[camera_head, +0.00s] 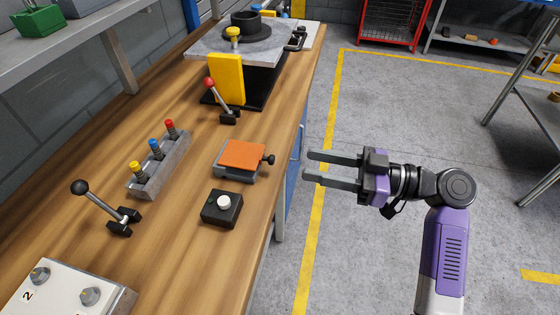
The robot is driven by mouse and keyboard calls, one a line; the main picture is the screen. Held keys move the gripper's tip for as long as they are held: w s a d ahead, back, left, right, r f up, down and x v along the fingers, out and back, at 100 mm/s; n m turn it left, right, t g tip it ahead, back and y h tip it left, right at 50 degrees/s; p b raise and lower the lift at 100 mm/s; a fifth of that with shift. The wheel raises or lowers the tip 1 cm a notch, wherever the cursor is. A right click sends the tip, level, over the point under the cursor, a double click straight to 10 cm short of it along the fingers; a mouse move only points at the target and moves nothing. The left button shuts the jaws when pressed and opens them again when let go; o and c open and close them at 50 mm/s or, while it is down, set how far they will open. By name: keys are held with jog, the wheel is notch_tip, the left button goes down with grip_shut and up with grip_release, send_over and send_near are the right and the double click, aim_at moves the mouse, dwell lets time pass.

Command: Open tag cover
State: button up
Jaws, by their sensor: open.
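An orange flat cover (242,153) lies on a grey box (234,174) near the right edge of the wooden workbench. I take this to be the tag cover; it looks closed. A small black knob (269,160) sticks out at its right side. My gripper (306,165) is open and empty, its two dark fingers pointing left. In the picture it is to the right of the cover, past the bench edge, and apart from it. What is under the cover is hidden.
On the bench (185,230) stand a black button box (222,208), a block with coloured knobs (160,165), a black-knob lever (105,208), a red-knob lever (223,102) and a yellow block (227,78). Open floor (400,110) lies to the right.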

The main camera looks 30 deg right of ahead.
aim_at(274, 159)
jog(key=p+x, duration=0.1)
jog(key=x, duration=0.7)
jog(key=shift+s+f, duration=0.15)
grip_shut()
dwell(1.3)
